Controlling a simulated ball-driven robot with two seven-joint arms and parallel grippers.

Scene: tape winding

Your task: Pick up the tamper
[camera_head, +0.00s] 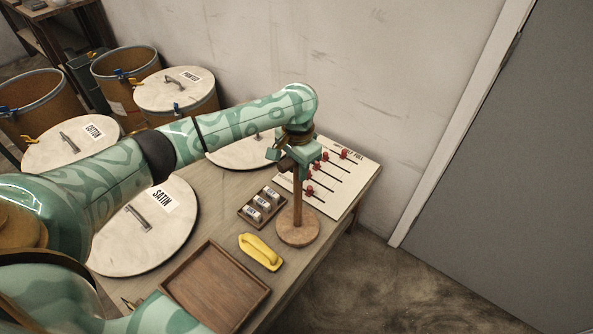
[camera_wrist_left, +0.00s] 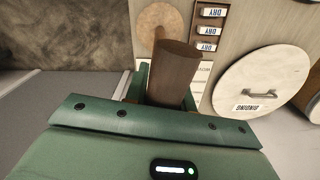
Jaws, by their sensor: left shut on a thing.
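The tamper is a wooden rod with a round, flat disc base (camera_head: 297,229) near the right side of the table in the head view. My left gripper (camera_head: 299,152) is shut around the upper part of its upright rod. In the left wrist view the thick brown handle (camera_wrist_left: 177,65) rises between the jaws of the left gripper (camera_wrist_left: 165,95), with the pale disc (camera_wrist_left: 156,18) beyond it. I cannot tell whether the disc touches the table or hangs just above it. My right gripper is not in view.
A board with red sliders (camera_head: 345,170) lies behind the tamper. A rack of small labelled blocks (camera_head: 260,207), a yellow curved object (camera_head: 261,251) and an empty brown tray (camera_head: 213,287) are close by. Large round lids (camera_head: 150,235) fill the left. The table's right edge is near.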

